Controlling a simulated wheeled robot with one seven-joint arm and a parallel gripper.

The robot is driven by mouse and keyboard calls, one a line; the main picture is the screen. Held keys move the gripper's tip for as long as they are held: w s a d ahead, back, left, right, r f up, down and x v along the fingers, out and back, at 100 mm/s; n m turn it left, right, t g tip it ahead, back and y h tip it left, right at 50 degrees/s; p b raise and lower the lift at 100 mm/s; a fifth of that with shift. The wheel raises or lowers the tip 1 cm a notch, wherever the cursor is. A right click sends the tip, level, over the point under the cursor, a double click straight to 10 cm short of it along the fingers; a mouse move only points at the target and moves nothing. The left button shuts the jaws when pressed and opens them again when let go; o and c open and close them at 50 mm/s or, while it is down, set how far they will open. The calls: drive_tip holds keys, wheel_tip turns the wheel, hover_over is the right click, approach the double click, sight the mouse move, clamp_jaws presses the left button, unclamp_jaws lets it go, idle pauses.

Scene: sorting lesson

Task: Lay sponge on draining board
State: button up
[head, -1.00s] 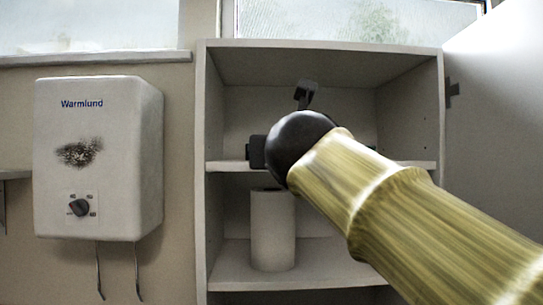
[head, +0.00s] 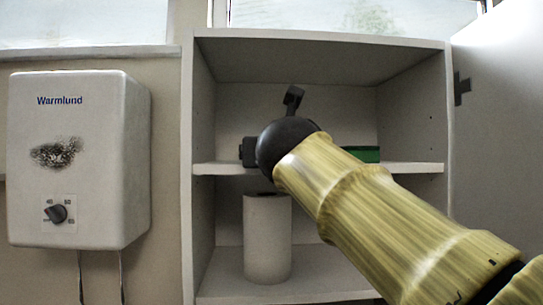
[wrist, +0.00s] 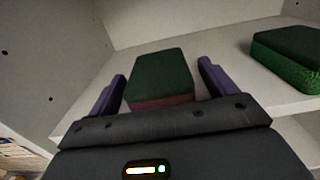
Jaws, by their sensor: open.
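In the wrist view, a block with a dark green top and a dull red side (wrist: 162,78) lies on the white shelf, between the fingers of my gripper (wrist: 162,72). The gripper is open, with one purple finger on each side of the block. I cannot tell whether either finger touches it. A second, green block (wrist: 288,57) lies on the shelf to the right, clear of the fingers. A green block (head: 362,154) also shows right of my arm in the head view. Which block is the sponge is unclear. No draining board shows.
The open cupboard's middle shelf (head: 415,168) bears the blocks, with side walls close by. A white paper roll (head: 267,238) stands on the shelf below. A white cupboard door (head: 500,130) stands open at right. A white Warmlund heater (head: 85,155) hangs at left.

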drive_tip(key=shift+w, duration=0.9)
drive_tip(key=shift+s, duration=0.3)
drive_tip(key=shift+w, duration=0.2)
drive_tip(key=shift+s, duration=0.1)
drive_tip(key=c, duration=1.1)
drive_tip(key=shift+c, duration=0.2)
